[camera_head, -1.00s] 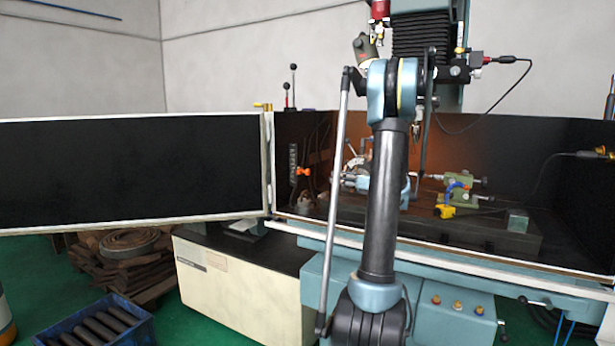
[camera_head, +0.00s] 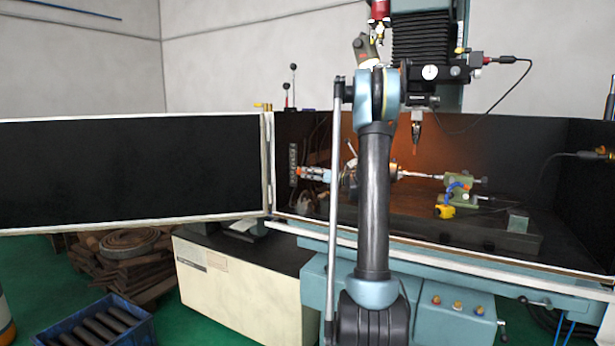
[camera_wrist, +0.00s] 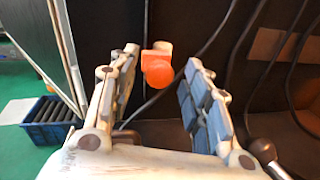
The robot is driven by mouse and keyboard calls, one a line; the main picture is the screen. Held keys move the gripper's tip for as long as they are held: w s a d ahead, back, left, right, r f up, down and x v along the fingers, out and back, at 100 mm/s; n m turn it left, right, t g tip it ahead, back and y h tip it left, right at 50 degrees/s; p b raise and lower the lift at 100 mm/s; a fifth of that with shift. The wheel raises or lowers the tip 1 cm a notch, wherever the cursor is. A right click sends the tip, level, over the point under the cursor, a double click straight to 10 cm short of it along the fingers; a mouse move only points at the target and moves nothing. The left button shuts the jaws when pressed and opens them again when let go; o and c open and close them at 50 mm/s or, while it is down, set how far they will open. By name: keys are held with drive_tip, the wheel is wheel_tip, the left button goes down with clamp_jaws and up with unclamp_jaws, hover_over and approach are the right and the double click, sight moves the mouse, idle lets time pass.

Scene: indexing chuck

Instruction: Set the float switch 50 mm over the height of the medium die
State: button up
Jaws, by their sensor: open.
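An orange round-ended piece (camera_wrist: 158,70), which I take to be the float switch, shows between the finger ends in the wrist view. My gripper (camera_wrist: 163,60) is open with a finger on each side of it, and gaps show on both sides. In the head view my gripper (camera_head: 304,173) points left, beside the upright marked strip (camera_head: 293,165) at the left inside of the enclosure. The orange piece is not clear there, probably covered by my gripper. I cannot make out a medium die in either view.
A spindle tool (camera_head: 416,128) hangs above the machine bed. A green tailstock (camera_head: 460,183) and a yellow-blue part (camera_head: 447,207) stand right. Dark cables (camera_wrist: 235,60) run near my right finger. The open black door (camera_head: 130,170) is left; a blue crate (camera_head: 95,325) of rods is below.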

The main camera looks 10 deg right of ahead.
drive_tip(key=shift+x, duration=1.05)
clamp_jaws()
drive_tip(key=shift+d+r, duration=0.15)
drive_tip(key=shift+r, duration=0.25)
drive_tip(key=shift+c, duration=1)
unclamp_jaws()
drive_tip(key=shift+o, duration=1)
drive_tip(key=shift+w+f, duration=0.1)
drive_tip(key=shift+w, duration=0.05)
drive_tip(key=v, duration=1.2)
